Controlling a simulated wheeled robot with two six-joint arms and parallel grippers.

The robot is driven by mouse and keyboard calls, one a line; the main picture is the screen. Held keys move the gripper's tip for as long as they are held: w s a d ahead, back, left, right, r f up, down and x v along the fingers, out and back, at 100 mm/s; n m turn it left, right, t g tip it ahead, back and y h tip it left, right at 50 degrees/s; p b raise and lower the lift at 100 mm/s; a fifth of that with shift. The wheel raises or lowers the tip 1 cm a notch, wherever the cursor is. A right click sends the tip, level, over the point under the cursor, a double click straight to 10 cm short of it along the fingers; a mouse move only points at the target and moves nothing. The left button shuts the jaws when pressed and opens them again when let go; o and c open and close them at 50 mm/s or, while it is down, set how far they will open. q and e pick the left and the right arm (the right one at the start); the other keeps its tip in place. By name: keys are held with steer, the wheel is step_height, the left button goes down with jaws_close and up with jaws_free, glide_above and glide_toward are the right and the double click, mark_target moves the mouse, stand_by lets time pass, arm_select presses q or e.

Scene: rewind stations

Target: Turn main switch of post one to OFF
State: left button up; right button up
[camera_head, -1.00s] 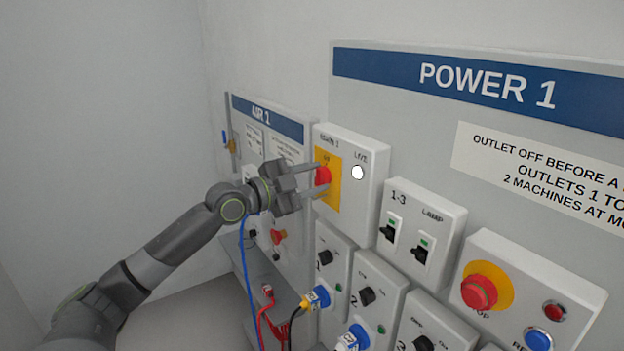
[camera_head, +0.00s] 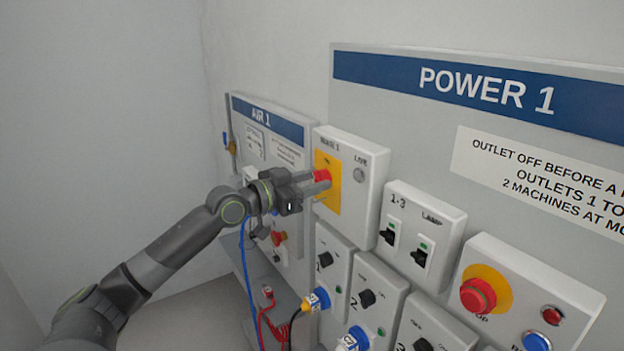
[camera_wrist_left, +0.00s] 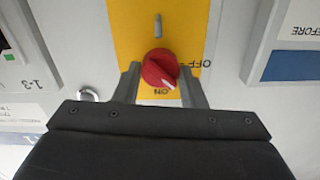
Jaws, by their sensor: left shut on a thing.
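The main switch is a red rotary knob (camera_head: 322,176) on a yellow plate (camera_head: 333,198), on the white box at the left of the POWER 1 board. My left gripper (camera_head: 316,183) is shut on this knob, one finger on each side. In the left wrist view, which is upside down, the red knob (camera_wrist_left: 160,68) sits between the fingers (camera_wrist_left: 160,82). Its white mark points between the printed ON and OFF, nearer ON. My right gripper is not in view.
Below are outlet boxes with black knobs (camera_head: 367,297) and plugged-in cables. To the right are two breakers (camera_head: 390,234) and a red stop button (camera_head: 478,295). The AIR 1 board (camera_head: 270,120) is behind my arm.

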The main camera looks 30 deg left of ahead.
arm_select(q)
steer(key=n+p, duration=0.1)
steer(key=n, duration=0.1)
steer(key=n+p, duration=0.1)
steer(key=n, duration=0.1)
steer(key=shift+r+n, duration=0.2)
steer(key=shift+n, duration=0.1)
steer(key=n+p, duration=0.2)
steer(key=n, duration=0.2)
steer(key=shift+f+n, duration=0.1)
steer(key=shift+n, duration=0.2)
steer(key=o, duration=1)
steer(key=shift+w, duration=0.1)
steer(key=shift+f, duration=0.1)
